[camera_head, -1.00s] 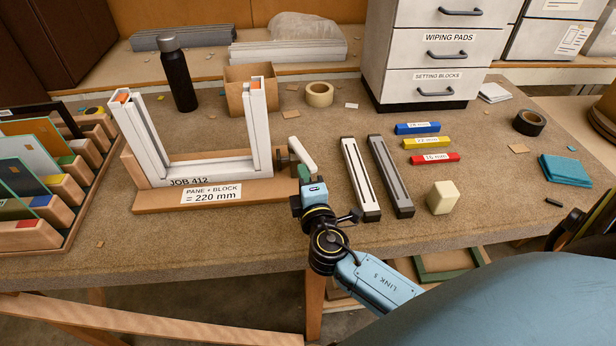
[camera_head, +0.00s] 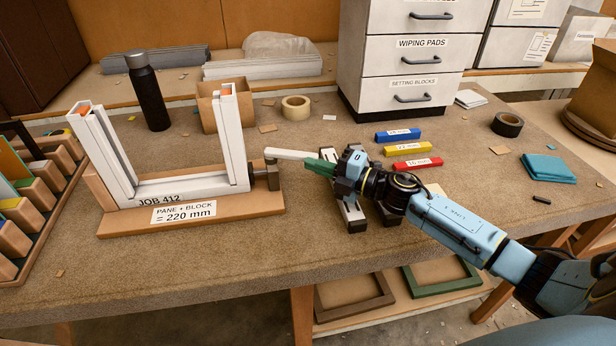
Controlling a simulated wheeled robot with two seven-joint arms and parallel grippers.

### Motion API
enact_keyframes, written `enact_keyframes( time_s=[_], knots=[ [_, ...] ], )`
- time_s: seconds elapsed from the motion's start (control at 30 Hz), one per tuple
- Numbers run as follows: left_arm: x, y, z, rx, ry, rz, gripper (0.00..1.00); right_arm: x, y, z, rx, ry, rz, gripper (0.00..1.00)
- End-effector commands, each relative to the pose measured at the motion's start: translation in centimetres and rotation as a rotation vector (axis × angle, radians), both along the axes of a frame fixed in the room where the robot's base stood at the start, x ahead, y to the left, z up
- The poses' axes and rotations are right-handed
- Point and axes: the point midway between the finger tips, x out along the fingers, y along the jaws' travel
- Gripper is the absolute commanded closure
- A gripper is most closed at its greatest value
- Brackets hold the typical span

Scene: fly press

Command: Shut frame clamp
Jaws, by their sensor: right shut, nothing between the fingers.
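The frame clamp (camera_head: 267,176) sits at the right end of the wooden base, against the foot of the white U-shaped frame (camera_head: 190,186). Its pale lever (camera_head: 287,154) points right, nearly level in the picture, away from the frame. My right gripper (camera_head: 313,165) is shut and empty, its green fingertips at the lever's free end. I cannot tell whether they touch it. My left gripper is not in view.
Blue, yellow (camera_head: 422,147) and red blocks lie beyond. A rack of panes (camera_head: 30,200) stands at the left. The bench front near the base is clear.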

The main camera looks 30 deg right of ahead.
Motion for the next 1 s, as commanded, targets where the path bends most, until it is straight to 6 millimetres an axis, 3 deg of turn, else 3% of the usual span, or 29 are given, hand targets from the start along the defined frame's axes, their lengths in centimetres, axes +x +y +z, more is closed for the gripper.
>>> enact_keyframes(
  time_s=[0.3, 0.73, 0.87, 1.0],
  knots=[
    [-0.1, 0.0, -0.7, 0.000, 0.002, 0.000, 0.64, 0.0, -1.7, -0.1, -0.001, 0.002, -0.020, 1.00],
    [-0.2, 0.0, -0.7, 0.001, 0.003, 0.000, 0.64, 0.2, -2.1, 0.0, -0.002, 0.000, -0.029, 1.00],
    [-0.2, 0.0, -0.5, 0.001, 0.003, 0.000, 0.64, 0.1, -1.9, 0.1, -0.002, 0.000, -0.029, 1.00],
    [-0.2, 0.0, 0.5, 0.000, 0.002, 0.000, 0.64, -0.6, -0.5, 0.2, 0.001, 0.003, -0.018, 1.00]
  ],
)
